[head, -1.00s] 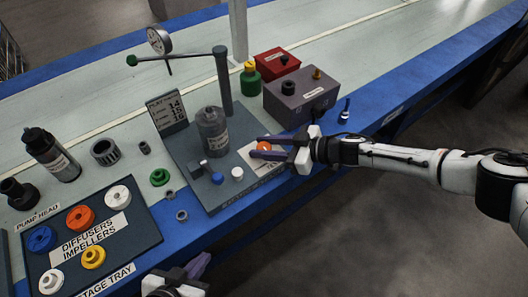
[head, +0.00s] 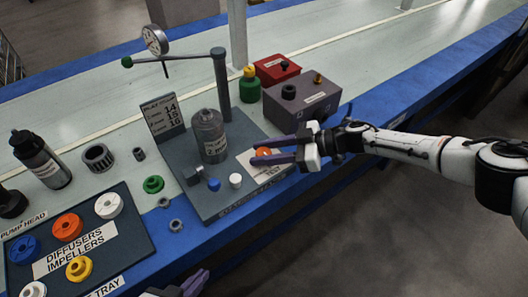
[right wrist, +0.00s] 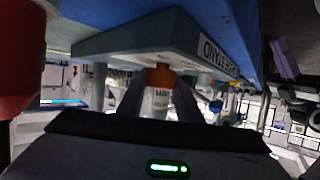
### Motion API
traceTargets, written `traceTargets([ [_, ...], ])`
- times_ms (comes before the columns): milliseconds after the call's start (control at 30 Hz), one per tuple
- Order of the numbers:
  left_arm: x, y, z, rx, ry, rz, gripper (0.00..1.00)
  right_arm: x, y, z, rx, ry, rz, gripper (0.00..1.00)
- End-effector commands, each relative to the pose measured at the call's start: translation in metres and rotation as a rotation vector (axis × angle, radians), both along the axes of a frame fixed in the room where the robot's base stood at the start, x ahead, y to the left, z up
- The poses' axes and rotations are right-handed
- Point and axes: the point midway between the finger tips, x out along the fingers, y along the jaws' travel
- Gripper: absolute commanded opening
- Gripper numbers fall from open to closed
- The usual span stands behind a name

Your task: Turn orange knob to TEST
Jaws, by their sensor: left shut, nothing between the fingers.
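The orange knob (head: 263,152) sits on a white label at the right end of the grey test stand (head: 213,208). In the right wrist view the orange knob (right wrist: 160,76) shows with a white label below it. My right gripper (head: 247,152) is open, its two dark fingers on either side of the knob in the head view. Whether either finger touches the knob, I cannot tell. My left gripper (head: 192,285) is shut and empty at the bottom edge of the head view, partly cut off.
A grey bottle (head: 210,137) and a small blue-tipped lever (head: 213,184) stand on the test stand. A grey box (head: 302,98) and a red box (head: 277,68) are behind. A dial gauge (head: 155,40) hangs from an arm. A parts tray (head: 130,232) lies at the left.

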Motion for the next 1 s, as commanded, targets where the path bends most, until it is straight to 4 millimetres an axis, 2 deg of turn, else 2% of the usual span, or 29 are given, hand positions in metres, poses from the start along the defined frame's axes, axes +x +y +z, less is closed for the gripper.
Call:
traceTargets([
  [33,0.001,0.000,0.000,0.001,-0.002,0.000,0.00,0.002,-0.001,0.001,-0.001,-0.004,-0.004,0.39],
  [100,0.001,0.000,0.001,0.001,-0.003,0.000,0.00,0.001,-0.001,0.001,-0.001,-0.003,-0.003,0.51],
  [467,0.003,0.001,0.003,0.002,-0.008,0.000,0.00,0.000,-0.004,0.002,0.000,-0.002,-0.001,0.51],
  [1000,0.003,0.001,0.015,0.008,-0.006,-0.002,0.00,-0.012,-0.085,0.037,0.001,-0.003,-0.004,0.51],
])
